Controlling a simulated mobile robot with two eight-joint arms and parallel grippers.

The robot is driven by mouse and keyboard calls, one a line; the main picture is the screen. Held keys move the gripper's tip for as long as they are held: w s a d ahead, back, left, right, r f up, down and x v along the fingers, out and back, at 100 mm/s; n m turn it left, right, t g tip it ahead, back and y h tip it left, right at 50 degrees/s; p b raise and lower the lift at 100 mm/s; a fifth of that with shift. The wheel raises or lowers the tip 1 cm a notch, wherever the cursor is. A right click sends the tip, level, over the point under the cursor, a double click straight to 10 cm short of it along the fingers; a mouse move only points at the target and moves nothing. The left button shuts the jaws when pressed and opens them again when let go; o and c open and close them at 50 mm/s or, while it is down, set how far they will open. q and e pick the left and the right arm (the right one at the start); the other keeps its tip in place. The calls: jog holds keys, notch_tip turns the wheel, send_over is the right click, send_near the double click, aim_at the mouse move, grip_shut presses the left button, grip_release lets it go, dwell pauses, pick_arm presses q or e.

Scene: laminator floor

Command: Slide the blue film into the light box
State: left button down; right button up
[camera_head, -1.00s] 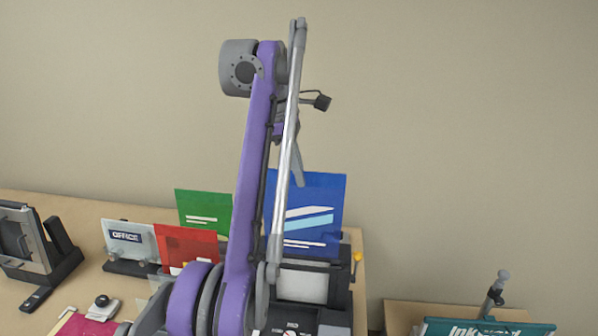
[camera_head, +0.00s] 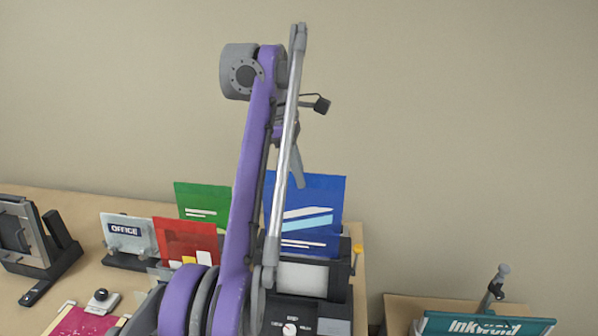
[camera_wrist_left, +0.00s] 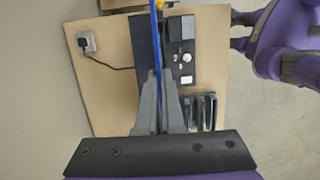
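The blue film (camera_head: 318,205) stands upright in the head view, partly hidden by my purple left arm. My left gripper (camera_head: 300,186) holds it from above. In the left wrist view, the gripper fingers (camera_wrist_left: 159,76) are closed on the film, which shows edge-on as a thin blue line (camera_wrist_left: 160,48). A black box with a pale panel and a knob (camera_head: 303,279), apparently the light box, stands on the table just below the film; it also shows in the left wrist view (camera_wrist_left: 174,82). I cannot tell whether the film's lower edge touches it. My right gripper is not in view.
A green sheet (camera_head: 203,197), a red sheet (camera_head: 185,238) and an OFFICE sign (camera_head: 128,233) stand to the left. A black device (camera_head: 30,235) is at far left. A teal Inkwold item (camera_head: 480,325) lies at lower right. A power socket (camera_wrist_left: 87,42) has a cable.

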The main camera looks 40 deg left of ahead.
pick_arm(q)
jog(key=shift+f, duration=0.4)
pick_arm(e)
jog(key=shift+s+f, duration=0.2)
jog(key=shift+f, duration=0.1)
pick_arm(q)
notch_tip(320, 180, down, 3)
jog(key=shift+s+f+b, duration=0.1)
jog(key=shift+f+b, duration=0.1)
jog(key=shift+b, duration=0.8)
jog(key=shift+s+a+f+b+x, duration=0.1)
jog(key=shift+s+a+b+x, duration=0.25)
jog(key=shift+b+x, duration=1.2)
jog(key=shift+s+a+f+b+x, duration=0.15)
jog(key=shift+a+b+x, duration=0.45)
jog(key=shift+x, duration=1.75)
jog(key=shift+s+a+f+b+x, duration=0.1)
jog(key=shift+s+a+b+x, duration=0.15)
jog(key=shift+b+x, duration=1.35)
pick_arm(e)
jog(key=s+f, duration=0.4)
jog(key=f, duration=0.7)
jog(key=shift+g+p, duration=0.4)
pick_arm(q)
jog(key=shift+w+f, duration=0.2)
jog(key=shift+f, duration=0.15)
jog(key=c, duration=1)
grip_release()
